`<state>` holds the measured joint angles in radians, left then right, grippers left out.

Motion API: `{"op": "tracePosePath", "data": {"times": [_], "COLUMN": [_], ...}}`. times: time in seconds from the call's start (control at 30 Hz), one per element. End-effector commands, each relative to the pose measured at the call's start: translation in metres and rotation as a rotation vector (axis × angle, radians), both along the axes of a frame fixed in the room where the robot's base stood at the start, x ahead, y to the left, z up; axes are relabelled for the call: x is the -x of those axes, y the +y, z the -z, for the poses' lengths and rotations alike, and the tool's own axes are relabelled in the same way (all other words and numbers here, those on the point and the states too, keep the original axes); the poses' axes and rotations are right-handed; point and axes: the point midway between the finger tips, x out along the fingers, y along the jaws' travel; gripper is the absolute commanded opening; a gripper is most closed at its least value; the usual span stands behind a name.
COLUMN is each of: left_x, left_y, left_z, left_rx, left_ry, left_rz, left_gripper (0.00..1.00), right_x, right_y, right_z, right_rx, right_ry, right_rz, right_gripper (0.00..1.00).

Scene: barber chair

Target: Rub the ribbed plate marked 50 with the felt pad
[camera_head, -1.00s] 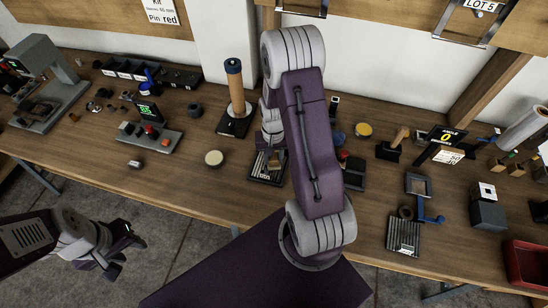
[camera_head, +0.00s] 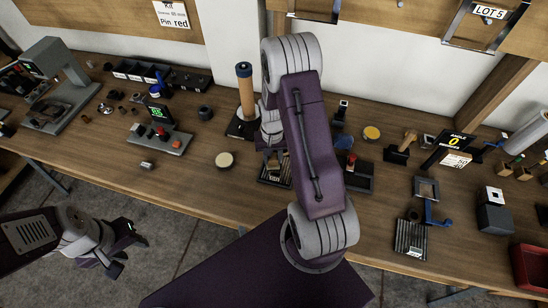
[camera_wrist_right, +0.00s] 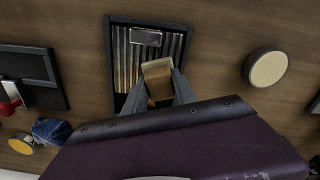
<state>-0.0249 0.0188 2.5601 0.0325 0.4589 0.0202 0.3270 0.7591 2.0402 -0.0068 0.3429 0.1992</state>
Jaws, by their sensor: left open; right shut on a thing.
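A ribbed plate in a dark frame (camera_wrist_right: 122,65) lies on the bench in the right wrist view, with a small label near its far edge; I cannot read the number. In the head view this plate (camera_head: 270,180) is partly covered by my right arm. My right gripper (camera_wrist_right: 158,88) is shut on a tan block, the felt pad (camera_wrist_right: 157,72), over the right part of the plate. I cannot tell if the pad touches the ribs. A second ribbed plate (camera_head: 410,238) lies at the right front. My left gripper (camera_head: 128,242) is open and empty, off the bench's front edge.
A round pale-topped disc (camera_wrist_right: 268,67) lies beside the plate; it also shows in the head view (camera_head: 224,160). A tray with a red-knobbed thing (camera_head: 358,178) stands right of the plate. An upright cork-coloured cylinder (camera_head: 246,95) stands behind. Bare bench lies at the front left.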

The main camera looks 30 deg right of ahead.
Motion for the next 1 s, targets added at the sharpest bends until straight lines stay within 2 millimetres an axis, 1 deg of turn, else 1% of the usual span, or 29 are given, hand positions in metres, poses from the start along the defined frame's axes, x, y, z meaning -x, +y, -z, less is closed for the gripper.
{"op": "tracePosePath", "data": {"times": [0.1, 0.17, 0.23, 0.27, 0.8, 0.9, 1.0], "left_x": [0.000, 0.000, 0.000, 0.000, 0.000, 0.000, 0.000], "left_y": [0.000, 0.000, 0.000, 0.000, 0.000, 0.000, 0.000], "left_z": [-0.001, -0.011, -0.017, -0.019, -0.063, -0.068, -0.069], "left_rx": [0.000, 0.000, 0.000, 0.000, 0.000, 0.000, 0.000], "left_ry": [0.000, 0.000, 0.000, 0.000, 0.000, 0.000, 0.000], "left_rz": [0.000, 0.000, 0.000, 0.000, 0.000, 0.000, 0.000], "left_gripper": [0.41, 0.41, 0.41, 0.41, 0.41, 0.41, 0.41], "right_x": [-0.002, -0.002, -0.004, -0.004, -0.010, -0.010, -0.011], "right_y": [0.001, 0.001, 0.001, 0.001, 0.001, 0.002, 0.002], "right_z": [-0.001, -0.008, -0.024, -0.028, -0.075, -0.081, -0.082], "right_rx": [0.000, 0.000, 0.001, 0.001, 0.001, 0.001, 0.000], "right_ry": [0.000, 0.001, -0.003, -0.003, -0.001, -0.001, 0.000], "right_rz": [0.000, 0.000, -0.001, -0.001, -0.007, -0.007, -0.008], "right_gripper": [0.00, 0.00, 0.00, 0.00, 0.00, 0.00, 0.00]}}
